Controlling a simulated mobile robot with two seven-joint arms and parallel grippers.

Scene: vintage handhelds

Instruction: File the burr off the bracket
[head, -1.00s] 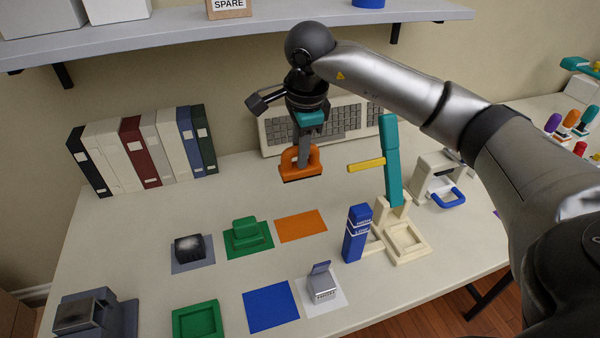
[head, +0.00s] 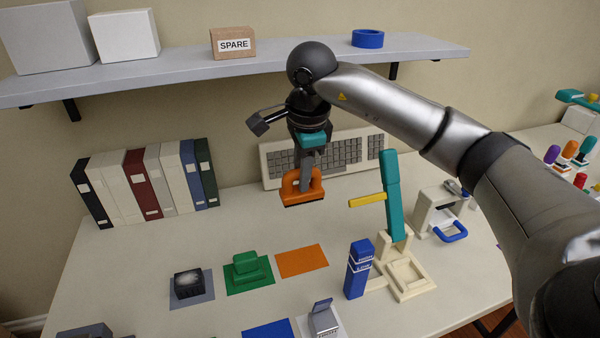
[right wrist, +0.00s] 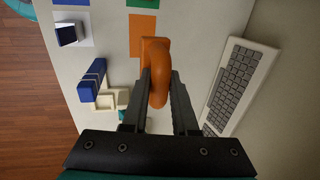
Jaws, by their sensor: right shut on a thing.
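My right gripper (head: 305,172) is shut on an orange block with a looped handle (head: 302,194), held above the table in front of the keyboard. In the right wrist view the orange handled block (right wrist: 155,72) sits between the two fingers (right wrist: 158,92). Its underside is darker. On the table, a dark block with a pale, worn-looking top (head: 188,284) sits on a grey mat. A grey fixture (head: 85,332) is mostly cut off at the bottom left. I cannot tell which thing is the bracket, and no burr is clear. My left gripper is not in view.
A bare orange mat (head: 302,261) lies below the held block. A green handled block (head: 246,265), a blue box (head: 358,270), a cream stand with a teal lever (head: 393,195) and a keyboard (head: 350,158) stand around. A shelf (head: 290,55) runs above, behind my arm.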

